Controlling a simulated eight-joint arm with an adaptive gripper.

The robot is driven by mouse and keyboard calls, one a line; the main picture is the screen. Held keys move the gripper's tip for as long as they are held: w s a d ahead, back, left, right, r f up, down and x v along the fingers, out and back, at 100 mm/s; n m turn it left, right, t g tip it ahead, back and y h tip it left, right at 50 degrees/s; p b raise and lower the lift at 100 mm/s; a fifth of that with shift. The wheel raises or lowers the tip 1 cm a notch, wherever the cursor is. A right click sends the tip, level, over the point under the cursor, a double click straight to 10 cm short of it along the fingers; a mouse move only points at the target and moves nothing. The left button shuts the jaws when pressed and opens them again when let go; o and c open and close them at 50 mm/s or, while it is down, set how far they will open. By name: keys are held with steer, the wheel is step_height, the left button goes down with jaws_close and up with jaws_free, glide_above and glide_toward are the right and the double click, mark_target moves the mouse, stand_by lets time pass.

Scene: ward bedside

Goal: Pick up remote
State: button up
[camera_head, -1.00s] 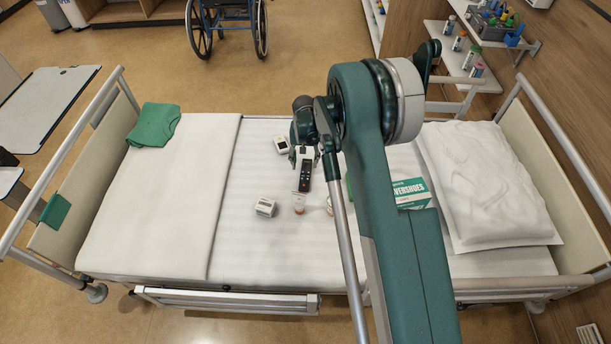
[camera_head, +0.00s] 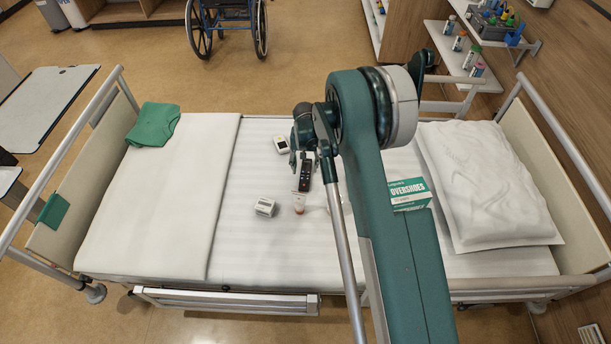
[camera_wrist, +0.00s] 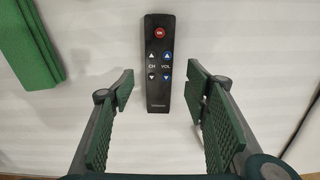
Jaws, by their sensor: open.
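The remote (camera_head: 305,176) is dark and slim and lies flat on the white bed sheet. In the wrist view the remote (camera_wrist: 159,62) is upright in the picture, with a red button at its top end and CH and VOL buttons below. My gripper (camera_wrist: 160,92) is open, its two green ridged pads on either side of the remote's lower end with gaps on both sides. In the head view my gripper (camera_head: 306,158) is over the remote's far end and partly hides it. I cannot tell the exact height of the fingers above the sheet.
A white box (camera_head: 264,207) and a tube (camera_head: 299,204) are nearer the front. An overshoes box (camera_head: 409,194) and a pillow (camera_head: 487,185) are at right. A green object (camera_wrist: 29,42) is left in the wrist view.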

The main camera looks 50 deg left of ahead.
mark_target(305, 175)
steer(key=shift+d+f+b, duration=0.15)
steer(key=shift+f+b, duration=0.45)
steer(key=shift+f, duration=1.7)
steer(key=c, duration=1)
